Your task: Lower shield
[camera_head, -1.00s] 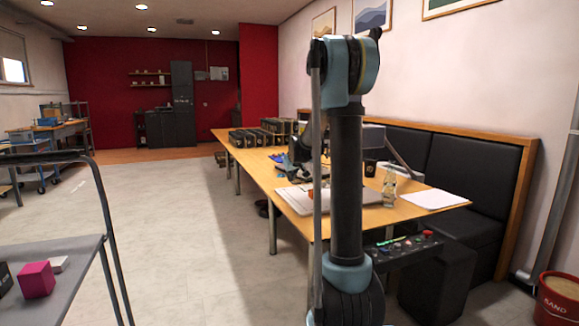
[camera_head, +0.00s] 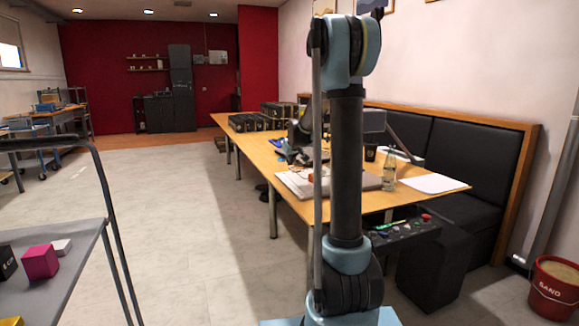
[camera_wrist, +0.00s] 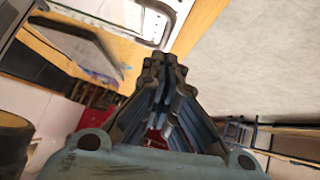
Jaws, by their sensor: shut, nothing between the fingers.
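My gripper (camera_wrist: 163,72) is shut and empty in the wrist view, its fingertips together. In the head view my own arm column stands in front of the table, and I cannot make out the gripper clearly there. A dark boxy machine head (camera_head: 373,121), likely part of the laser marker, shows just right of my arm above the table. The rest of it is hidden behind my arm. I cannot pick out the shield for certain in either view. A control panel (camera_head: 405,232) with coloured buttons and a red knob sits low under the table's near edge.
The wooden table (camera_head: 262,172) bears a flat pale device (camera_head: 294,184), a glass bottle (camera_head: 389,170), paper (camera_head: 433,184) and black cases (camera_head: 245,123). A black bench (camera_head: 473,156) lines the wall. A grey cart (camera_head: 62,290) with a magenta cube (camera_head: 40,261) stands left. Floor between is clear.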

